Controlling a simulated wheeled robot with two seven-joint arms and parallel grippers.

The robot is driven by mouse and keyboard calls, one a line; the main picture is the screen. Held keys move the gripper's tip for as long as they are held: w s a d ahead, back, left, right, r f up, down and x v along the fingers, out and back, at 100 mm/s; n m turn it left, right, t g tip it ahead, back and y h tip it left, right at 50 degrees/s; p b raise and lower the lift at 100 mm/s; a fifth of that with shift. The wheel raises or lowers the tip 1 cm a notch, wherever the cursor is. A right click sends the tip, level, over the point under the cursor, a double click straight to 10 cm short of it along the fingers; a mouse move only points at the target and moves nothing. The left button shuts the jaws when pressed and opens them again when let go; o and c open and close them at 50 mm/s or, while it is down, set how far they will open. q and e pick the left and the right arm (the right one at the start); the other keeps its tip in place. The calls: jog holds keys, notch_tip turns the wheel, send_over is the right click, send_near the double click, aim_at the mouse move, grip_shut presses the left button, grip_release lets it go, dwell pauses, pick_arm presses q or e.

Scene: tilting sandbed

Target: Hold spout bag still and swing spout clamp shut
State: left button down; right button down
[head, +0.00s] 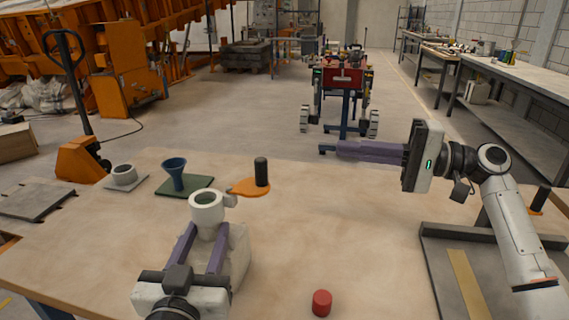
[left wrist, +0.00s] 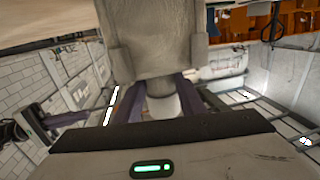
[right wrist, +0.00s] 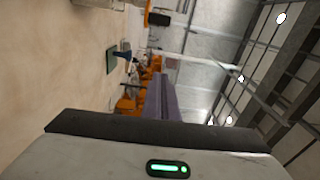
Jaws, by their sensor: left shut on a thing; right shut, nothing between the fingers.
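The spout bag (head: 240,262) is a whitish sack with a pale round spout at its top, standing on the near part of the table. My left gripper (head: 206,232) is shut on it, its purple fingers on either side just below the spout ring. In the left wrist view the bag (left wrist: 165,45) fills the upper middle. The spout clamp (head: 249,187) is an orange plate with an upright black knob. It sticks out to the right of the spout, beside it and not across its opening. My right gripper (head: 343,149) is shut and empty, raised to the right of the clamp, apart from it.
A red cylinder (head: 321,303) stands at the front. A dark tray (head: 437,262) lies at right. The table between clamp and tray is clear.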

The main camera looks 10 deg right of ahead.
jog(key=shift+s+a+f+g, duration=0.55)
jog(key=shift+a+f, duration=0.15)
jog(key=shift+a, duration=0.2)
jog(key=a, duration=1.1)
jog(key=shift+w+a, duration=0.25)
jog(key=shift+f+t, duration=0.15)
jog(key=shift+t, duration=0.1)
jog(key=shift+f+m+t+h, duration=0.2)
jog(key=shift+m+t+h, duration=0.25)
jog(key=shift+t, duration=0.25)
jog(key=shift+s+m+t+h, duration=0.35)
jog(key=shift+m+t, duration=0.2)
jog(key=shift+t, duration=0.05)
